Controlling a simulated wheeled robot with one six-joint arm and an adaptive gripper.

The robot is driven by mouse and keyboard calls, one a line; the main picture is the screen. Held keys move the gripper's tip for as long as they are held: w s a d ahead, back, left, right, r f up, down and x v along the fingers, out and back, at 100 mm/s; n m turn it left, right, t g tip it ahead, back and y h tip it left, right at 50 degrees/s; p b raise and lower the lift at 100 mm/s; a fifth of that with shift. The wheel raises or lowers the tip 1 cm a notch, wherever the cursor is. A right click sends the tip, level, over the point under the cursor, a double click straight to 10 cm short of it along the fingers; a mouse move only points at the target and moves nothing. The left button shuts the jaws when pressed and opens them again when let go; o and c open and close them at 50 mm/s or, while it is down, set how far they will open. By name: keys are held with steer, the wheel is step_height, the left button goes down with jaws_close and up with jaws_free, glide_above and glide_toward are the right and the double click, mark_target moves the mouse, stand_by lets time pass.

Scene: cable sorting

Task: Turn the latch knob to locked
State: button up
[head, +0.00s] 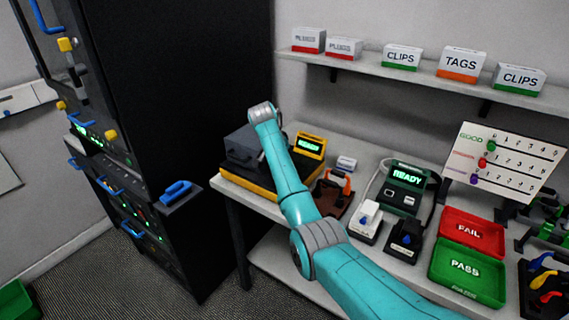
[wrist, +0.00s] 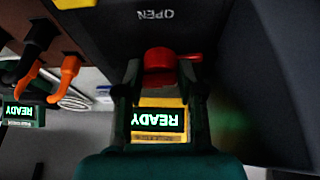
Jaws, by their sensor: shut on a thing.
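The latch knob (wrist: 159,60) is red and sits on a dark panel in the wrist view. The word OPEN is printed on the panel beside it, upside down in the picture, and a short red part sticks out to the knob's right. My gripper (wrist: 161,72) is shut on the knob, one dark finger on each side. In the head view, the dark grey box (head: 240,147) on a yellow base stands at the table's left end. My arm hides the knob and gripper there.
A yellow READY display (head: 310,146) stands beside the box, and an orange-handled tool (head: 334,190) is close to its right. A green READY tester (head: 407,178), a red FAIL tray (head: 471,232) and a green PASS tray (head: 467,271) are farther right. A black rack (head: 190,110) stands left.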

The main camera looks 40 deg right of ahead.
steer(key=shift+w+a, duration=0.1)
steer(key=shift+a, duration=0.05)
stand_by(0.4)
steer(key=o, duration=1.1)
step_height(320, 180, up, 10)
steer(key=shift+f, duration=0.1)
